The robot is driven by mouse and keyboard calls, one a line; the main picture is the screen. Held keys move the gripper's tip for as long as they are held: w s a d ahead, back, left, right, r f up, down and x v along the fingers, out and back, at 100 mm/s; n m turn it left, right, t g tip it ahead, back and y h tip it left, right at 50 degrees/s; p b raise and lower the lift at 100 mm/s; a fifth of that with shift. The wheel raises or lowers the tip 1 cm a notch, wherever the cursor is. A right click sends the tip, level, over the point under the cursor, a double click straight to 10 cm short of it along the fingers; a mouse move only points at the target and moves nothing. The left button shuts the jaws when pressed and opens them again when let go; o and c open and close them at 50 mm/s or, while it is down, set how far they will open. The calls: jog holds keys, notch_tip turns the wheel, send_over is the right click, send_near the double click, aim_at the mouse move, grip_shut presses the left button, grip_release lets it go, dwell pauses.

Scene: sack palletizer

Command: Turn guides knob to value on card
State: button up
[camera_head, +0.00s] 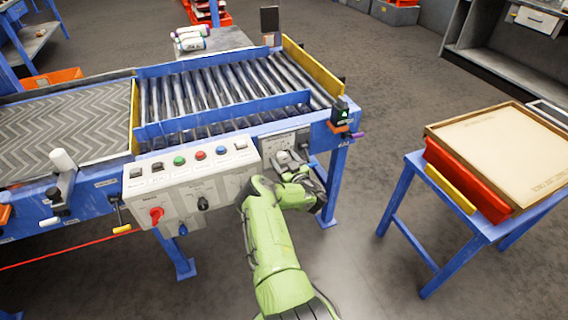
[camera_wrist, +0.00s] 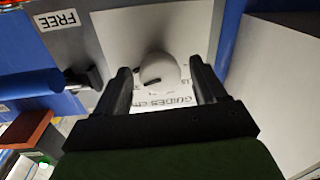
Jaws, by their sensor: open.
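The guides knob (camera_wrist: 160,73) is a round white knob with a dark pointer mark on a white plate in the wrist view. The word GUIDES (camera_wrist: 172,101) is printed upside down by it, with small scale numbers partly hidden. My gripper (camera_wrist: 163,80) is open, with one dark finger on each side of the knob. I cannot tell whether the fingers touch it. In the head view my gripper (camera_head: 300,172) is at the grey panel (camera_head: 283,142) at the right end of the control box. No card with a readable value can be made out.
The white control box (camera_head: 190,185) with coloured buttons and a red knob (camera_head: 156,214) is left of my gripper. The roller conveyor (camera_head: 220,90) lies behind.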

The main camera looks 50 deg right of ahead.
jog(key=shift+c, duration=0.2)
jog(key=c, duration=1)
